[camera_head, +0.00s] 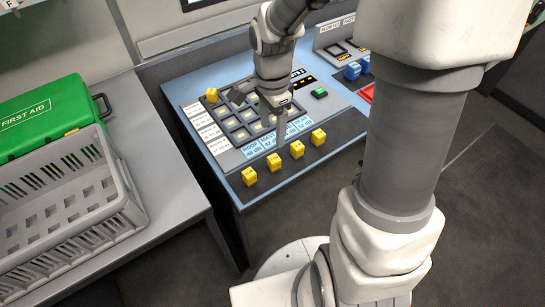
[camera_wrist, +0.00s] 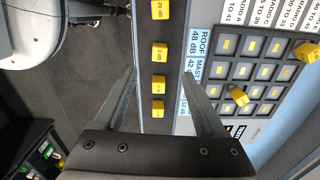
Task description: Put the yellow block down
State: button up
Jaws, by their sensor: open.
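My gripper (camera_head: 262,112) is open above the console, with nothing held. In the wrist view its two fingers (camera_wrist: 160,76) are spread apart, with part of the front strip's row of yellow blocks showing between them below. One yellow block (camera_wrist: 238,95) sits turned askew on the grid of cells, outside the right finger; I cannot make it out in the head view, where my gripper covers part of the grid. Another yellow block (camera_head: 211,95) stands at the grid's far left corner. Row blocks include the nearest-left one (camera_head: 249,176) and the right-end one (camera_head: 318,137).
The grid panel (camera_head: 222,112) has raised dividers and white label strips. Blue blocks (camera_head: 352,71) and a green button (camera_head: 319,93) are to its right. A grey crate (camera_head: 130,205) and a green first aid case (camera_head: 45,112) stand on the left counter.

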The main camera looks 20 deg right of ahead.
aim_at(274, 158)
notch_tip(274, 158, down, 8)
jog(key=shift+r+b, duration=0.1)
jog(key=shift+b, duration=0.45)
jog(key=f, duration=0.3)
jog(key=f+b, duration=0.1)
jog(key=f, duration=0.1)
jog(key=shift+d+f, duration=0.1)
jog(key=shift+d, duration=0.15)
grip_shut()
